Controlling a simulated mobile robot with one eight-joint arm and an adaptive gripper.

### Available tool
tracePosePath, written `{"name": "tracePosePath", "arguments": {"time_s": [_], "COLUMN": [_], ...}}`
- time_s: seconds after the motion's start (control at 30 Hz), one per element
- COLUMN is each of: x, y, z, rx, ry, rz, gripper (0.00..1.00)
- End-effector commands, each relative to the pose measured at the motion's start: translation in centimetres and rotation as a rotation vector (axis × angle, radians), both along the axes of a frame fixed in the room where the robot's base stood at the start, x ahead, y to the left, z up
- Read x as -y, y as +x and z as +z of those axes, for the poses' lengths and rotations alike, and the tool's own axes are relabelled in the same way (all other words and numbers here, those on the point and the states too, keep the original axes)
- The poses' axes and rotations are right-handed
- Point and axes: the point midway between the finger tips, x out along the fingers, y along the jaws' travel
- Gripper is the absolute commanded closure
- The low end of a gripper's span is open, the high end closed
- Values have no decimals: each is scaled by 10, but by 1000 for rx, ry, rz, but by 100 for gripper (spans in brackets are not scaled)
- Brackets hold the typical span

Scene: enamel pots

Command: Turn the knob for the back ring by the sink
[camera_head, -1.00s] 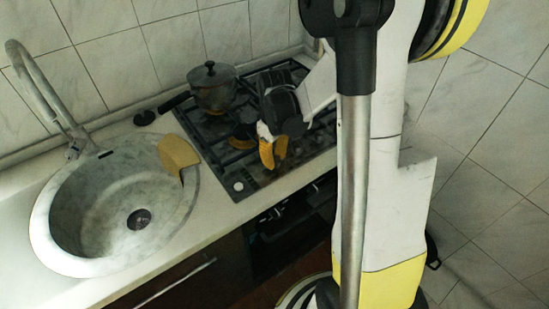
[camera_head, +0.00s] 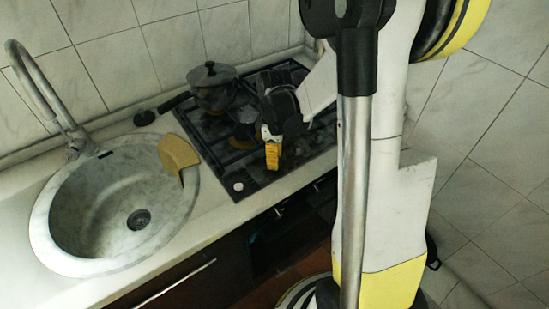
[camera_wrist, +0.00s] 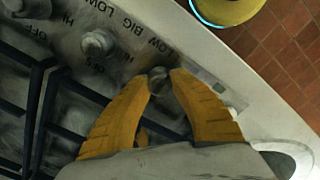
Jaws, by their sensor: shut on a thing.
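The hob (camera_head: 232,163) has a row of knobs along its front edge. In the wrist view, one grey knob (camera_wrist: 158,80) sits between the yellow fingertips of my gripper (camera_wrist: 160,76), which is shut on it. Its pointer direction is mostly hidden by the fingers. In the head view, my gripper (camera_head: 271,152) is over the hob's front part and the knob under it is hidden. The sink (camera_head: 62,236) is to the left of the hob.
Another knob (camera_wrist: 98,43) and a further one (camera_wrist: 28,8) stand to the upper left in the wrist view. A dark lidded pot (camera_head: 213,92) stands at the hob's back left, its handle over the counter. A tan piece (camera_head: 178,152) lies at the sink's edge.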

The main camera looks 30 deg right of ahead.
Motion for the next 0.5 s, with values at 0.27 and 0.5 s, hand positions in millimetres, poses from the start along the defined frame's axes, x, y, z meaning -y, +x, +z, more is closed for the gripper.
{"name": "tracePosePath", "arguments": {"time_s": [0.27, 0.5], "x": [0, 0], "y": [0, 0], "z": [0, 0], "rx": [0, 0], "ry": [0, 0], "rz": [0, 0], "gripper": [100, 47]}}
